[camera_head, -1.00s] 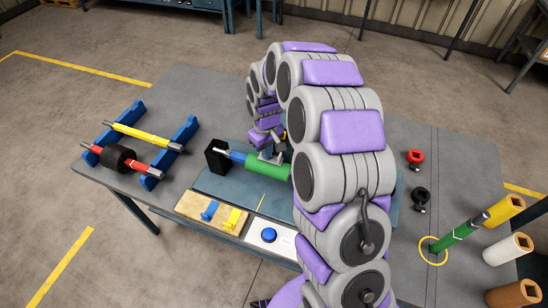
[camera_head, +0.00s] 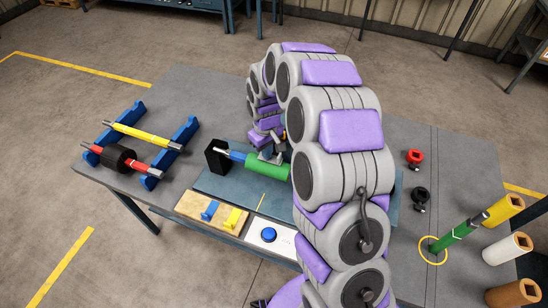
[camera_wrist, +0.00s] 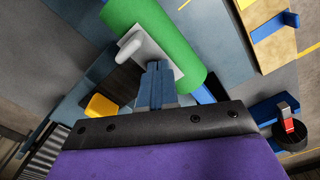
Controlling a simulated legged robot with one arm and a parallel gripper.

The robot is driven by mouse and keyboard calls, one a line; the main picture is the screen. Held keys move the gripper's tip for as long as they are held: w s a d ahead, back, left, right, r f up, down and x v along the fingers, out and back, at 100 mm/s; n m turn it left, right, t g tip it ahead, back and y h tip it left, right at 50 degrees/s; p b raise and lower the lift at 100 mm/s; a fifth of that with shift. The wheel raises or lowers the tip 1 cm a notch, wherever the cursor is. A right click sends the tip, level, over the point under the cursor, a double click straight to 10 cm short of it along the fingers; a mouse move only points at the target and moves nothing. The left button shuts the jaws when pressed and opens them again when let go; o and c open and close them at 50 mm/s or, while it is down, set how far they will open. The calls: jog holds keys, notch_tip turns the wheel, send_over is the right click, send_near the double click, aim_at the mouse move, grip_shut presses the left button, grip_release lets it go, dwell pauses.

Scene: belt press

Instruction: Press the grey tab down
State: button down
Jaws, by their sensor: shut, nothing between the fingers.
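A light grey tab (camera_wrist: 152,44), a flat plate with a rounded pale knob, lies against the green roller (camera_wrist: 170,30) in the wrist view. In the head view the grey tab (camera_head: 266,157) is a small patch on top of the green roller (camera_head: 268,171). My gripper (camera_wrist: 157,64) is shut and empty, its fingertips over the tab's plate beside the knob. I cannot tell whether they touch it. In the head view my arm hides the roller's right end and most of the gripper.
A black block (camera_head: 217,156) stands at the roller's left end. A wooden board (camera_head: 212,211) with blue and yellow pieces and a white panel with a blue button (camera_head: 269,234) lie in front. Blue racks (camera_head: 183,135) hold rollers at left. Red and black knobs and upright cylinders stand right.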

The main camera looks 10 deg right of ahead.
jog(key=shift+r+p, duration=0.6)
jog(key=shift+r, duration=0.9)
jog(key=shift+r+p, duration=0.55)
jog(key=shift+r, duration=0.9)
